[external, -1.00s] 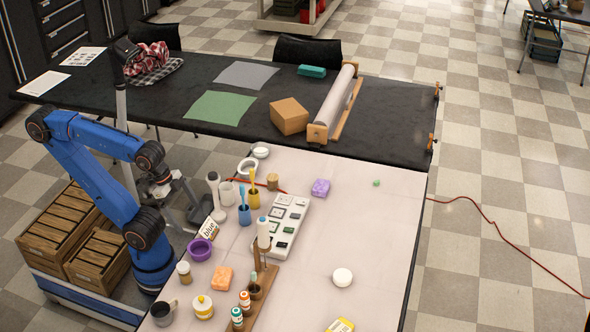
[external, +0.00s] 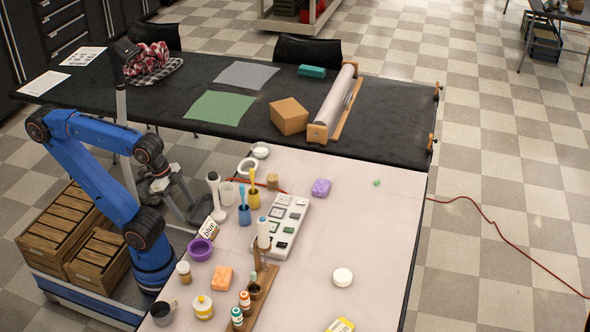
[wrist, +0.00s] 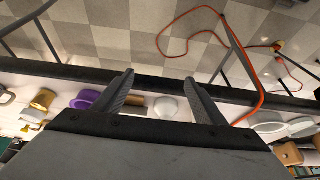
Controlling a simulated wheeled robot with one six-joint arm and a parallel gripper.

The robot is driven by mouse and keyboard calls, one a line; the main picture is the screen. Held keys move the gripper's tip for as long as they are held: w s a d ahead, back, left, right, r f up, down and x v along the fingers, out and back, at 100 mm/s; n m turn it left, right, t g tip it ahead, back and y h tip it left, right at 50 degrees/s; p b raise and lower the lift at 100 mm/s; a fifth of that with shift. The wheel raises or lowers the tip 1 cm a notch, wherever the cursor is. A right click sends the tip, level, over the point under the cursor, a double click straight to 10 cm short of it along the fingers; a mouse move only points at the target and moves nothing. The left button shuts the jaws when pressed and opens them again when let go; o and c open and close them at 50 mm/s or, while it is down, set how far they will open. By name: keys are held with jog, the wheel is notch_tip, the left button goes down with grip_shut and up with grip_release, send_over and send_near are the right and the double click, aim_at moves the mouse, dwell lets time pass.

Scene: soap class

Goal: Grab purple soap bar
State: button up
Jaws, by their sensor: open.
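The purple soap bar (external: 321,188) lies on the pale table, right of the white tray, in the external view. I cannot make it out in the wrist view. My gripper (wrist: 157,88) is open and empty in the wrist view, its two fingers spread over the table's edge. In the external view my arm is off the left side of the pale table, well left of the soap bar.
A white tray (external: 288,215) with small items, a blue cup (external: 244,215), a yellow cup (external: 253,198) and a purple bowl (external: 200,249) stand between my arm and the soap. An orange block (external: 222,279) lies nearer. The table right of the soap is mostly clear.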

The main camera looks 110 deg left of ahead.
notch_tip(320, 180, up, 20)
jog(key=w+a+r+n+g, duration=0.1)
jog(key=w+a+r+n, duration=0.25)
jog(key=w, duration=0.45)
jog(key=w+a+r+n+g, duration=0.1)
jog(key=w+a+r+n, duration=0.2)
jog(key=w, duration=0.6)
jog(key=n+g, duration=0.3)
jog(key=n, duration=0.9)
send_over(321, 185)
notch_tip(321, 185, down, 6)
jog(key=f, duration=1.6)
jog(key=shift+d+f, duration=0.25)
jog(key=shift+d, duration=0.05)
jog(key=shift+a+f, duration=0.15)
jog(key=shift+f, duration=1.2)
jog(key=shift+a+f, duration=0.1)
jog(key=shift+f, duration=1.25)
jog(key=c, duration=1.2)
